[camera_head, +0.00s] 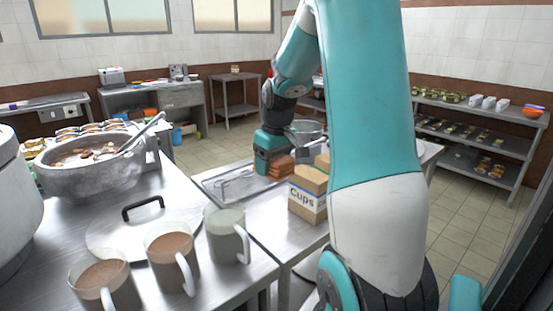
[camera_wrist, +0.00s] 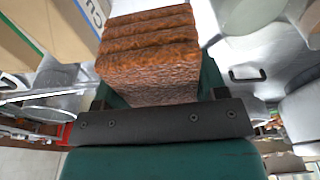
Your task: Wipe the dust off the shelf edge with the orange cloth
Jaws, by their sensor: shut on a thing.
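My gripper (camera_head: 268,158) is over the steel counter in the middle of the head view. It is shut on a folded orange-brown cloth (camera_head: 283,168), which sits just behind the cardboard box. In the wrist view the cloth (camera_wrist: 150,48) shows as a thick stack of rough folds between the fingers. A steel shelf unit (camera_head: 475,141) with goods on its tiers stands at the right wall. I cannot tell which edge carries dust, and no dust is clearly visible.
A cardboard box marked "Cups" (camera_head: 307,197) stands close in front of my gripper. Several filled mugs (camera_head: 172,259), a round lid (camera_head: 133,233) and a large pot of food (camera_head: 88,172) are on the left counter. Tiled floor (camera_head: 452,232) is clear at the right.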

